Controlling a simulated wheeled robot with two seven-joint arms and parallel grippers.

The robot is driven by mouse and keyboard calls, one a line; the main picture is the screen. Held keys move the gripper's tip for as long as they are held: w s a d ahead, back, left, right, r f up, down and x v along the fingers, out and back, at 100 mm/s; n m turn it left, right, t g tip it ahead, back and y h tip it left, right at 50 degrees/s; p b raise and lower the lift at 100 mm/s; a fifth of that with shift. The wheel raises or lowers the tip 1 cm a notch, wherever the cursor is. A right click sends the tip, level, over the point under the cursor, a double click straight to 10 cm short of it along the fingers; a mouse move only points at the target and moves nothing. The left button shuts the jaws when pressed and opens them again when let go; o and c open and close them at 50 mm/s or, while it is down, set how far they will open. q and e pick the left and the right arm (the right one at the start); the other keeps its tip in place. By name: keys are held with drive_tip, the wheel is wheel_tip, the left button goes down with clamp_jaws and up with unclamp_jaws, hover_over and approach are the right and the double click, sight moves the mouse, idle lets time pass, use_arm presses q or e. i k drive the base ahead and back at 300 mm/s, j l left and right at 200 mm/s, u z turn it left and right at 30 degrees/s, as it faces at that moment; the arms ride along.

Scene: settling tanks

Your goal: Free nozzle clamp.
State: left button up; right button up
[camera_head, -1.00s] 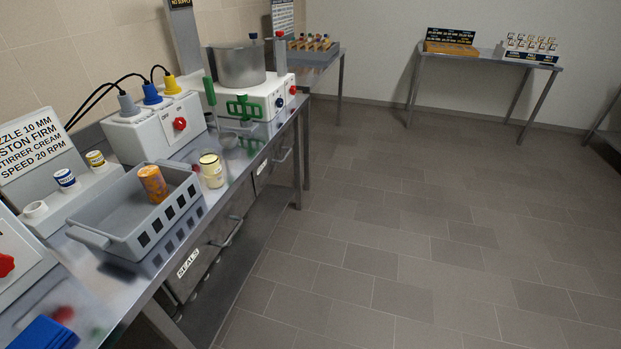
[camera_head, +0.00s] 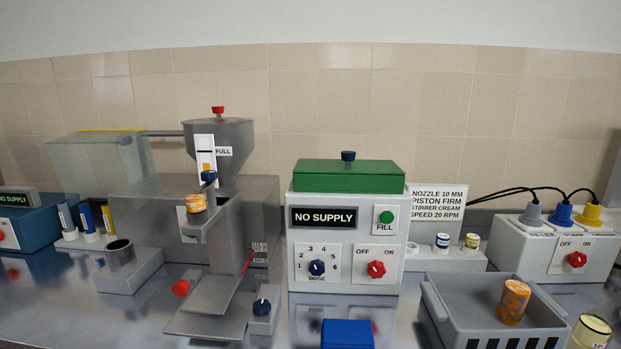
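A grey filling machine (camera_head: 225,225) stands left of centre, with a grey hopper (camera_head: 218,140) on top and a red knob (camera_head: 218,110) on the lid. Below the hopper, an orange-brown ring or cylinder (camera_head: 196,202) sits at the front of the machine, where a nozzle and its clamp could be. A dark blue knob (camera_head: 208,177) is just above it. I cannot tell which part is the clamp, or whether it is tight. A red knob (camera_head: 180,288) sits lower, by the grey platform. Neither of my grippers is in view.
A dosing box (camera_head: 345,230) reading "NO SUPPLY" stands right of the machine, with a blue block (camera_head: 347,334) before it. A grey basket (camera_head: 490,325) holds an orange-brown cylinder (camera_head: 513,302). A grey cup-like holder (camera_head: 120,256) and several tubes stand left.

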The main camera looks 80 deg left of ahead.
sight(208, 177)
drive_tip(key=u, duration=3.1)
